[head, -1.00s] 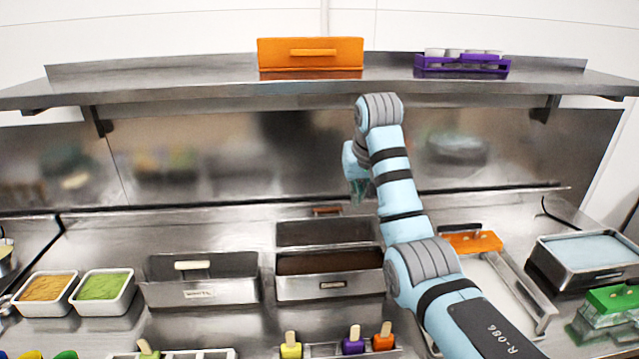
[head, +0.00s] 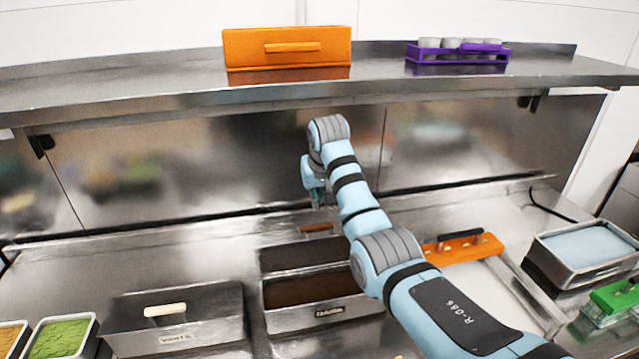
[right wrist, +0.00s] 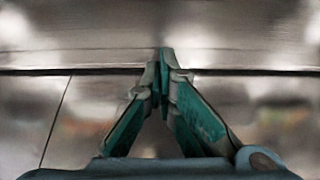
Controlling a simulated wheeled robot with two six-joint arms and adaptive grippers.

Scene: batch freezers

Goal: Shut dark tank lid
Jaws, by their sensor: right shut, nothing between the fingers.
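The dark tank (head: 285,305) is a steel box with a label on its front, in the middle of the head view. It stands open, with dark brown contents inside. Its lid (head: 285,257) stands raised at the tank's back edge. The lid's brown handle (head: 316,228) shows just behind the lid's top edge. My right gripper (head: 318,200) points down just above and behind that handle in the picture; I cannot tell whether it touches. In the right wrist view its teal fingers (right wrist: 164,62) meet at the tips, with nothing between them. My left gripper is out of view.
The white tank (head: 207,325) with a pale handle stands to the left. An orange tool (head: 462,247) and a blue-filled tank (head: 585,247) are to the right. The shelf (head: 180,92) above carries an orange box (head: 287,48) and a purple rack (head: 457,52).

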